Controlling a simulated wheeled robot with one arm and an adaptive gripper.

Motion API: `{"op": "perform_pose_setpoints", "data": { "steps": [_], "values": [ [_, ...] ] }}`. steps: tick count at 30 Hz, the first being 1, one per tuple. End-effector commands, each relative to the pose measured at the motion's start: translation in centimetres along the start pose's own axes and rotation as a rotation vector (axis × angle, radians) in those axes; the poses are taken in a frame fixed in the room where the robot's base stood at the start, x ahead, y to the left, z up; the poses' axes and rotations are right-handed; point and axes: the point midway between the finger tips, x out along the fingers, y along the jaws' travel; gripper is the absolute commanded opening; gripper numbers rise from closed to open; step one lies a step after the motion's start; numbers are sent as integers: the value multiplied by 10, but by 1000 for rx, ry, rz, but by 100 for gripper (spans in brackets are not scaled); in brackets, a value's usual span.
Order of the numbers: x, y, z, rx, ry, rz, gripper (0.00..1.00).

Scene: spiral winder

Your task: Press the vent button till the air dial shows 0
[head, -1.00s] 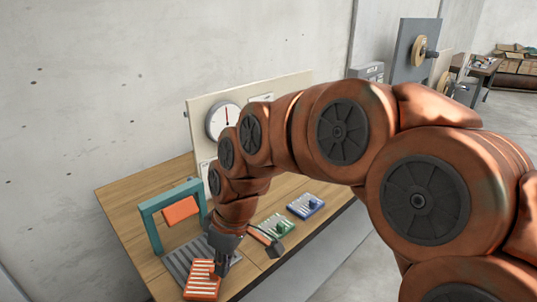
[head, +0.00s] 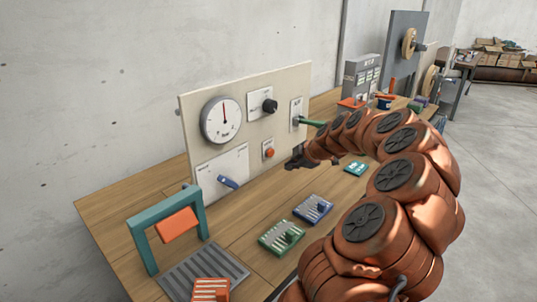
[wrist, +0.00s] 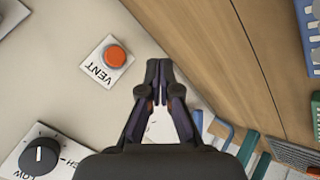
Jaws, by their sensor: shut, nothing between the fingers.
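The vent button (head: 269,152) is a round orange-red button on a small white plate, low on the upright beige panel. In the wrist view the button (wrist: 116,57) stands out on its plate marked VENT. The round white dial (head: 221,120) is at the panel's upper left, its red needle pointing about straight up; its figures are too small to read. My gripper (head: 290,163) is shut and empty, just right of the button in the head view. In the wrist view the closed fingertips (wrist: 158,68) are beside the VENT plate, not over the button.
The panel also carries a black knob (head: 269,105), a green-handled lever (head: 312,122) and a blue handle (head: 228,182). On the wooden bench (head: 120,225) stand a teal frame (head: 141,245) with an orange flap, and green (head: 282,238) and blue (head: 313,208) ribbed blocks.

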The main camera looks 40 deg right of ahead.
Motion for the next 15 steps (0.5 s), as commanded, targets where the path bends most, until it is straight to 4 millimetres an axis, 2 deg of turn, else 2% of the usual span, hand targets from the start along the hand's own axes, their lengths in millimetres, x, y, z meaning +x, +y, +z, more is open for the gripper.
{"op": "perform_pose_setpoints", "data": {
  "steps": [1, 3, 6, 15],
  "values": [
    [0, 2, 17, -2, -15, 16, 0],
    [-1, 4, 32, -11, -29, 30, 0],
    [-2, 5, 43, -18, -42, 40, 0],
    [-4, 5, 47, -17, -47, 44, 0]
  ]
}}
